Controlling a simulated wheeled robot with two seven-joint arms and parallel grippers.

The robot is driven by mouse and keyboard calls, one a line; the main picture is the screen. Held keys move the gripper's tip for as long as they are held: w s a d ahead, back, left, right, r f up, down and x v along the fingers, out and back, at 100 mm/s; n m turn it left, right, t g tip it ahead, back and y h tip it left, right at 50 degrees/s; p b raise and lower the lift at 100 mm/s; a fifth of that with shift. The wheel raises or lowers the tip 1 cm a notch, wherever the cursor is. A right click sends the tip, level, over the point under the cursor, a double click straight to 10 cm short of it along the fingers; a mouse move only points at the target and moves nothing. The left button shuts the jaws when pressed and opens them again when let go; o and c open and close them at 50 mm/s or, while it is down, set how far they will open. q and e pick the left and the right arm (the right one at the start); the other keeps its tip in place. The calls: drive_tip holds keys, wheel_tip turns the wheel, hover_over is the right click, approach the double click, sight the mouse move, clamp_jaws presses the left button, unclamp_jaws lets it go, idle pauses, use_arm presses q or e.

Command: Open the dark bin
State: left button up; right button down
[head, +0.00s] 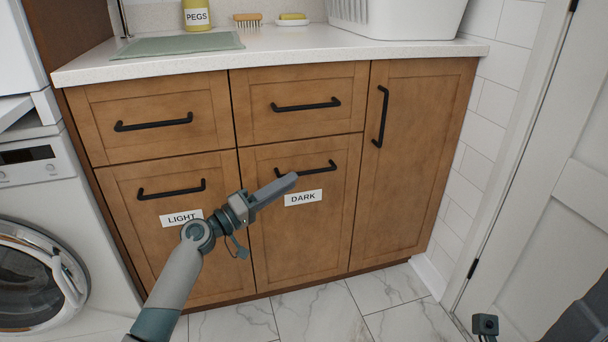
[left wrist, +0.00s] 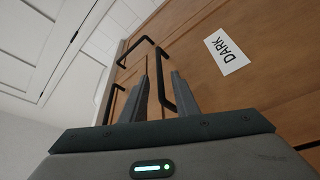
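The dark bin is a brown wooden front (head: 305,235) with a white DARK label (head: 303,198) and a black bar handle (head: 320,168) near its top. It looks closed, flush with its neighbours. My left gripper (head: 290,180) is in front of it, with its fingertips by the left part of the handle. In the left wrist view, the two fingers (left wrist: 162,95) are apart and the handle (left wrist: 161,75) shows between them. I cannot tell whether they touch it. The DARK label also shows there (left wrist: 227,51). My right gripper's fingers are not in view.
The LIGHT front (head: 181,218) is to the left, drawers (head: 300,122) are above, and a tall door (head: 410,200) with a vertical handle is to the right. A washing machine (head: 50,200) stands at far left. A white door (head: 560,200) is at right. The tiled floor (head: 320,310) is clear.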

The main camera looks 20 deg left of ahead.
sight(304, 174)
use_arm(q)
drive_tip(key=shift+x, duration=3.05)
drive_tip(key=shift+c, duration=0.3)
clamp_jaws()
